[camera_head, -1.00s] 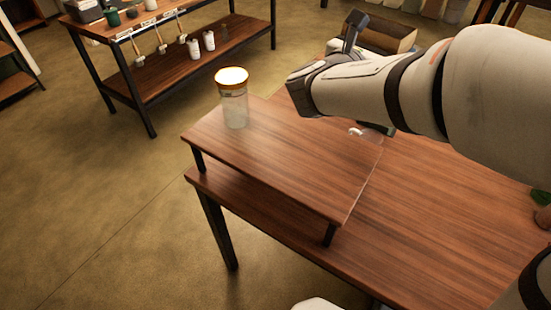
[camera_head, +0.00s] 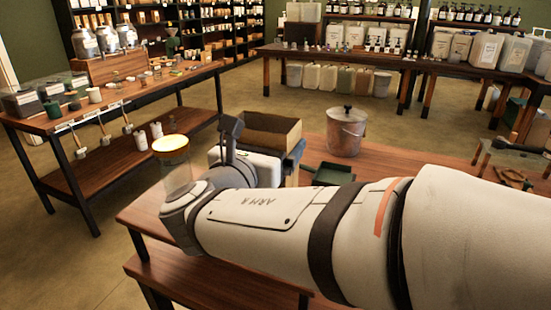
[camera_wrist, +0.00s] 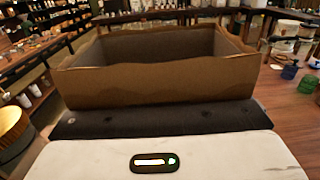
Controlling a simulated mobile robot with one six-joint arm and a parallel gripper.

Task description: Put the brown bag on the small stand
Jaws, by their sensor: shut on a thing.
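The brown bag (camera_head: 270,132) is open-topped and upright, beyond my wrist in the head view. In the wrist view the bag (camera_wrist: 155,85) is directly in front of my gripper (camera_wrist: 160,118), which is shut on its near side. The fingertips are hidden.
A shelved workbench (camera_head: 110,110) stands at left.

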